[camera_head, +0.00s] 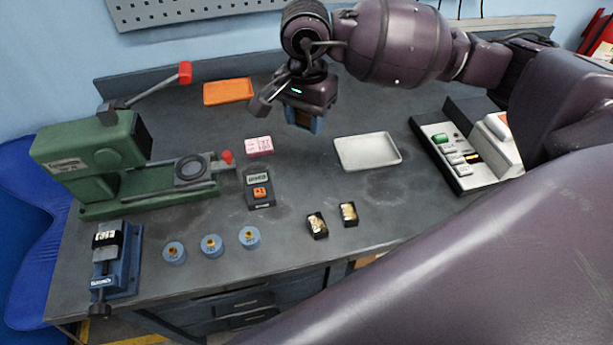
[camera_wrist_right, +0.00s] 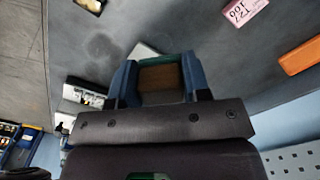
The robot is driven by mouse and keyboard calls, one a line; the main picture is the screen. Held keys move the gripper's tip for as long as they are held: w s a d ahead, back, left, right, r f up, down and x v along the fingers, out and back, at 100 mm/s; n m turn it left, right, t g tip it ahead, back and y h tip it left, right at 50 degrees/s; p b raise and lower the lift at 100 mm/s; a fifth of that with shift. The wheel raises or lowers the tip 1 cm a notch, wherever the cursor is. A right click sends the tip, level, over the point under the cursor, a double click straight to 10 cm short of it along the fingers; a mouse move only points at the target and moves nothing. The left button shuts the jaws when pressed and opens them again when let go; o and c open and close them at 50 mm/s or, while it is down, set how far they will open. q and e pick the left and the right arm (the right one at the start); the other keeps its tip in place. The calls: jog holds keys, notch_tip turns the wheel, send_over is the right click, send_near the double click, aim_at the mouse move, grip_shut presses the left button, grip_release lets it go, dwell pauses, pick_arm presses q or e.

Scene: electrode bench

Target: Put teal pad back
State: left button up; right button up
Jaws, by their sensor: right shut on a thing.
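My right gripper (camera_head: 303,122) hangs above the back middle of the bench, left of the white tray. It is shut on a small block with a brown face and a teal edge, which looks like the teal pad (camera_wrist_right: 160,77). In the right wrist view the pad sits between the two blue fingers of the gripper (camera_wrist_right: 160,82). In the head view the fingers mostly hide it. My left gripper is out of view.
An empty white tray (camera_head: 367,151) lies between gripper and rack. An orange tray (camera_head: 228,91) and a pink block (camera_head: 259,145) are to the left. A green machine (camera_head: 95,150), blue vise (camera_head: 117,262), blue cylinders (camera_head: 212,245) and two black boxes (camera_head: 317,225) stand further off.

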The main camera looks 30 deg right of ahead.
send_over(306, 184)
notch_tip(306, 184, down, 12)
jog(key=shift+f, duration=2.65)
jog(key=shift+f, duration=0.1)
jog(key=o, duration=0.9)
